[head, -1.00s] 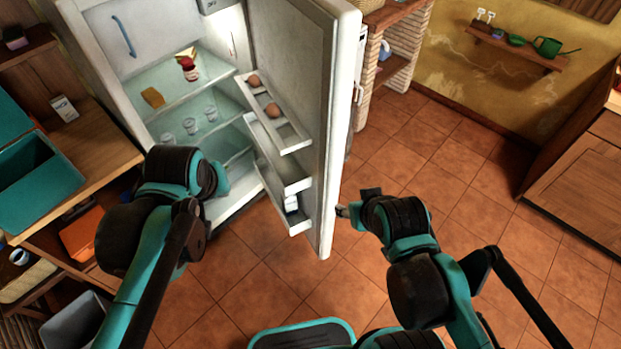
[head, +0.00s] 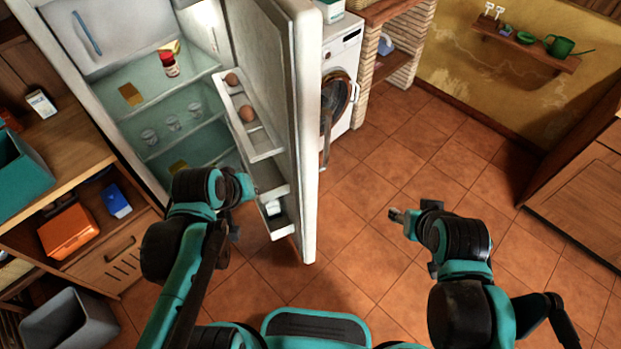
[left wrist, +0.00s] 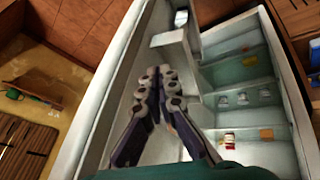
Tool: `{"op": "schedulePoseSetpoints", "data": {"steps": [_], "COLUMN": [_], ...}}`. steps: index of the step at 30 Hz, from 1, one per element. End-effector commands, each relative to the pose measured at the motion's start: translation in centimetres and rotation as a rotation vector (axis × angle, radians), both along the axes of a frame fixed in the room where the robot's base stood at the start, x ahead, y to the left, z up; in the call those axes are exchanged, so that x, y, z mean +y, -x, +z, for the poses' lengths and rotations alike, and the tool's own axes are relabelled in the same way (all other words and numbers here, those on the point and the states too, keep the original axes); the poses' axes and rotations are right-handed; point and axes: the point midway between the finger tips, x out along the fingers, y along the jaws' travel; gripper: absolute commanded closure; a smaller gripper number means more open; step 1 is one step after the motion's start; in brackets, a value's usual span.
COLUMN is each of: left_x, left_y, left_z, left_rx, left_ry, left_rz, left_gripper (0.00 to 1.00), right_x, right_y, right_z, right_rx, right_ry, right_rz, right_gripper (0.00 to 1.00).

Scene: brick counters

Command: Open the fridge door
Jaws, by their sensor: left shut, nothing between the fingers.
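The white fridge (head: 83,105) stands at the left in the head view, with its main door (head: 305,130) swung wide open and its shelves exposed. The door's inner side has racks (head: 262,143) with eggs. My left gripper (head: 253,190) is at the inner side of the door, by the lower racks. In the left wrist view its fingers (left wrist: 158,72) are shut and empty in front of the door's inner panel; contact is unclear. My right gripper (head: 396,214) is right of the door, apart from it, above the floor; its finger opening is unclear.
A washing machine (head: 343,65) with its round door open stands behind the fridge door. A wooden counter (head: 65,140) with an orange box (head: 70,231) is at the left. A grey bin (head: 68,322) stands below. The tiled floor (head: 375,170) at the right is clear.

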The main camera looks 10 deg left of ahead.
Motion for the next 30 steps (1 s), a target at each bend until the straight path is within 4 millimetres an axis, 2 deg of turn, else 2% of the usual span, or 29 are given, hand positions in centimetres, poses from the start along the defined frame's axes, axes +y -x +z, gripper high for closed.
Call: {"op": "schedulePoseSetpoints", "data": {"steps": [14, 17, 22, 27, 30], "left_x": [1.4, 2.2, 4.2, 6.0, 6.6], "left_y": [-4.2, -5.6, -8.2, -9.5, -9.7], "left_z": [-3.8, -5.5, -9.3, -12.5, -13.6], "left_rx": [0.174, 0.243, 0.408, 0.565, 0.628], "left_ry": [0.414, 0.557, 0.856, 1.082, 1.159], "left_rz": [0.476, 0.642, 0.981, 1.229, 1.315], "left_gripper": [1.0, 1.0, 1.0, 1.0, 1.0], "right_x": [0.0, 0.0, 0.0, 0.0, 0.0], "right_y": [0.0, 0.0, 0.0, 0.0, 0.0], "right_z": [-1.2, -1.6, -2.5, -3.0, -3.2], "right_rx": [0.0, 0.0, 0.0, 0.0, 0.0], "right_ry": [0.0, 0.0, 0.0, 0.0, 0.0], "right_rz": [0.0, 0.0, 0.0, 0.0, 0.0], "right_gripper": [0.5, 0.5, 0.5, 0.5, 0.5]}}
